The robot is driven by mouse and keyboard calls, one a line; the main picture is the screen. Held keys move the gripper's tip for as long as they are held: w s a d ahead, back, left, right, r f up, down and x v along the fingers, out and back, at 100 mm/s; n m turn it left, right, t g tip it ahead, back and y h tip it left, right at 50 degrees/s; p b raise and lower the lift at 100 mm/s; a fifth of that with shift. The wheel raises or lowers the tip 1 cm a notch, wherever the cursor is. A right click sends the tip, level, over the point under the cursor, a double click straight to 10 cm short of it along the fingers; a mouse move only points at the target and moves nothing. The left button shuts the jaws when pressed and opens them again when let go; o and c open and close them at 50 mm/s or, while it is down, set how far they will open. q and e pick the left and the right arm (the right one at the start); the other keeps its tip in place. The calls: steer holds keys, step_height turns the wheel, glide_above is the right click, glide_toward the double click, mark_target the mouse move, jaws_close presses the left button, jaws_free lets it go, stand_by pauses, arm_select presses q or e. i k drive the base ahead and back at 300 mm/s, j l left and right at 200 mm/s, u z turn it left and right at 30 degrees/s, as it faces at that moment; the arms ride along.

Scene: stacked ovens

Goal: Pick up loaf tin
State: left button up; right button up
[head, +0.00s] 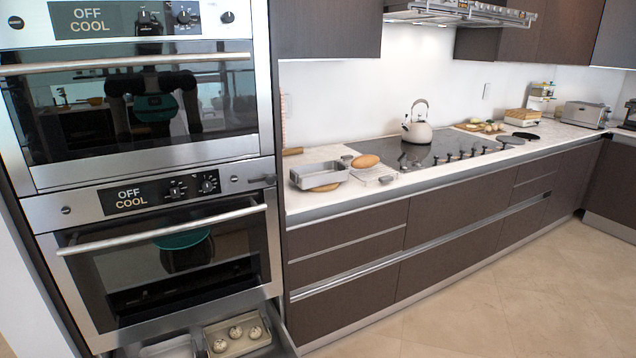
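A grey metal loaf tin (319,173) sits on the near left end of the white counter (298,207), beside the stacked ovens. It is rectangular and looks empty. A brown loaf of bread (323,187) lies partly hidden under or in front of it. Another loaf (365,161) rests just right of the tin, by a wire rack (374,175). Neither of my grippers shows directly in the head view; only a dark reflection of me appears in the oven glass.
The upper oven (130,108) and lower oven (165,255) are shut, both reading OFF COOL. Below them an open drawer holds a tray (222,349) with several round items. A kettle (417,128) stands on the black cooktop (445,147). The floor (480,300) at right is clear.

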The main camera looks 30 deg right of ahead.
mark_target(317, 174)
steer(key=i+l+z, duration=0.1)
steer(key=i+l, duration=0.35)
steer(key=l, duration=0.3)
steer(key=i+l+z, duration=0.1)
steer(key=i+l, duration=0.4)
steer(key=l, duration=0.2)
steer(key=i+l+z, duration=0.1)
steer(key=i+l, duration=0.45)
steer(key=l, duration=0.15)
